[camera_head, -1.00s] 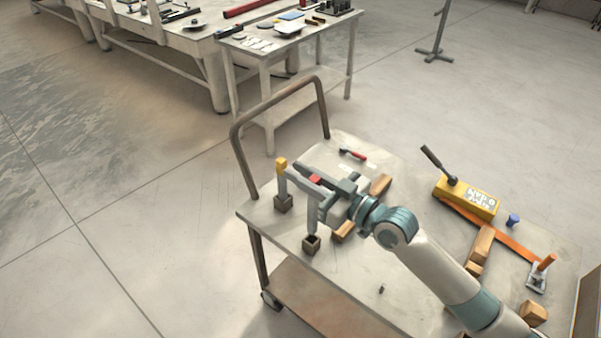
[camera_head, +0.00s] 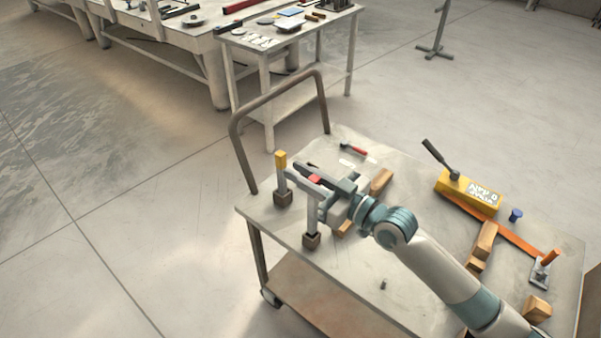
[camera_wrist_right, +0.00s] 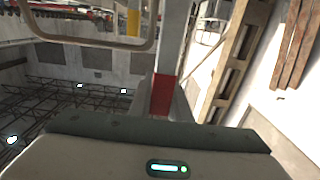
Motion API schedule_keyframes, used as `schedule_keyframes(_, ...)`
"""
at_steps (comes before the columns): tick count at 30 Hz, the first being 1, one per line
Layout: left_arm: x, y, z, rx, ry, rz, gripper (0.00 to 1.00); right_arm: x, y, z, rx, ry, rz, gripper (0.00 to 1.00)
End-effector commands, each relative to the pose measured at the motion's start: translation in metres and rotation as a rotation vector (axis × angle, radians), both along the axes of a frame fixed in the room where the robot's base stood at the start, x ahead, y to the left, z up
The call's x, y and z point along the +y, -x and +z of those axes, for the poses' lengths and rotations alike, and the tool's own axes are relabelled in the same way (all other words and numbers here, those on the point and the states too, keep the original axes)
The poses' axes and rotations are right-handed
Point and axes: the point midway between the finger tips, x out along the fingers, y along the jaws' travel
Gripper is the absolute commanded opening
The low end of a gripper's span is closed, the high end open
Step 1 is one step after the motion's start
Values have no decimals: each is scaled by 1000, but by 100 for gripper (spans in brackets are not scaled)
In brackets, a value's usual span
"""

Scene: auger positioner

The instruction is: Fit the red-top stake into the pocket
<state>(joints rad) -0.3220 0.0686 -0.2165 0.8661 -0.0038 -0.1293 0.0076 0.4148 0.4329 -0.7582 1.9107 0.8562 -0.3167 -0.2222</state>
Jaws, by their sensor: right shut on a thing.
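The red-top stake is a grey upright post (camera_head: 312,211) with a red top (camera_head: 315,179). My right gripper (camera_head: 316,182) is shut on it near the top. The stake's lower end meets the mouth of a small brown square pocket (camera_head: 311,242) at the cart's near left edge; how deep it sits is hidden. In the right wrist view the red band (camera_wrist_right: 163,96) shows just ahead of the gripper. A yellow-top stake (camera_head: 281,168) stands upright in a second pocket (camera_head: 283,198), further back. My left gripper is not in view.
Wooden blocks (camera_head: 485,242), a yellow box with a lever (camera_head: 467,188), an orange strip (camera_head: 515,235) and a blue knob (camera_head: 515,215) lie right. A red-handled tool (camera_head: 353,147) lies behind. The cart handle (camera_head: 275,103) rises at the back left.

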Motion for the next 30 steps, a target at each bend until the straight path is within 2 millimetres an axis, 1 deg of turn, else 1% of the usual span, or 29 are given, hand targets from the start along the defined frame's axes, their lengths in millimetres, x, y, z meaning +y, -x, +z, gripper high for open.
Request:
schedule_keyframes(6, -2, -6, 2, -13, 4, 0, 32, 0, 0, 0, -1, 0, 0, 0)
schedule_keyframes(21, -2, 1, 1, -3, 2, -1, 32, 0, 0, 0, -2, 0, 0, 0)
schedule_keyframes(30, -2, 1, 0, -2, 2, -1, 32, 0, 0, 0, -1, -1, 0, 0)
